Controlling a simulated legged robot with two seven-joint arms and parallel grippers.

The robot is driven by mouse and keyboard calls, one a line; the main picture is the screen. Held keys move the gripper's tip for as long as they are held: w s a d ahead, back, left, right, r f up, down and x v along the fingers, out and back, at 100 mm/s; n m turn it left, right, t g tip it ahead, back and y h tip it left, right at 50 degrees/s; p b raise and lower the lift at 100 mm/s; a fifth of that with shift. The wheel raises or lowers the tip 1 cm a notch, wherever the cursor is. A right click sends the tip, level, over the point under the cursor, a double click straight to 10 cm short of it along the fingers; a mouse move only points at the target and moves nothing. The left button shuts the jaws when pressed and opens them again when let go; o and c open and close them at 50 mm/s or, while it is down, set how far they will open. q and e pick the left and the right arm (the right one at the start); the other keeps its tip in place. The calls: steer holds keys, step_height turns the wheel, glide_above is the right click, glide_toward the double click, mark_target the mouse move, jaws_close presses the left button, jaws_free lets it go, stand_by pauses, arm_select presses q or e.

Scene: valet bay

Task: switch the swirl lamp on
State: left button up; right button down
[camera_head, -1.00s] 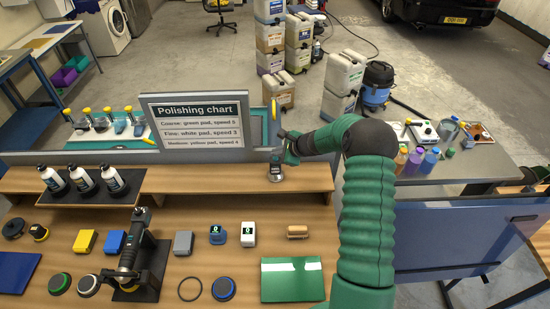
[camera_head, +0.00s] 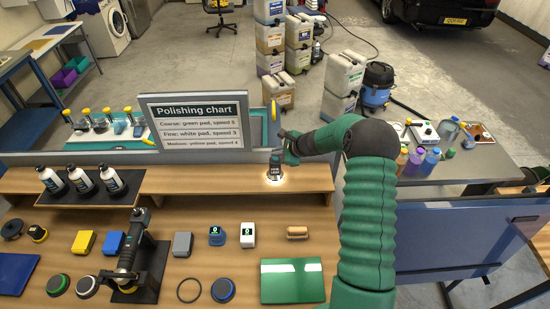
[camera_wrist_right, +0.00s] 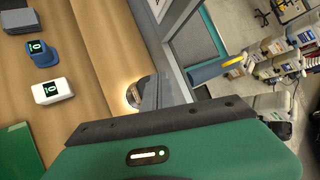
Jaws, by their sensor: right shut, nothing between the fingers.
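The swirl lamp (camera_head: 275,174) stands on the raised wooden shelf, right of the polishing chart. A bright warm glow shows at its base and on the shelf around it. In the right wrist view the lamp (camera_wrist_right: 134,96) also glows, partly hidden behind my gripper. My right gripper (camera_head: 283,152) is shut and empty, right at the top of the lamp; I cannot tell whether it touches. My left gripper is not in view.
The polishing chart (camera_head: 198,121) stands left of the lamp. Several white bottles (camera_head: 82,180) stand on a dark mat at the shelf's left. A polisher (camera_head: 130,260), pads, blocks and a green panel (camera_head: 292,281) lie on the bench below. The shelf between bottles and lamp is clear.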

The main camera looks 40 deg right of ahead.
mark_target(277, 161)
step_height(277, 161, up, 6)
steer(key=p, duration=0.4)
stand_by(0.3)
steer(key=shift+f, duration=0.1)
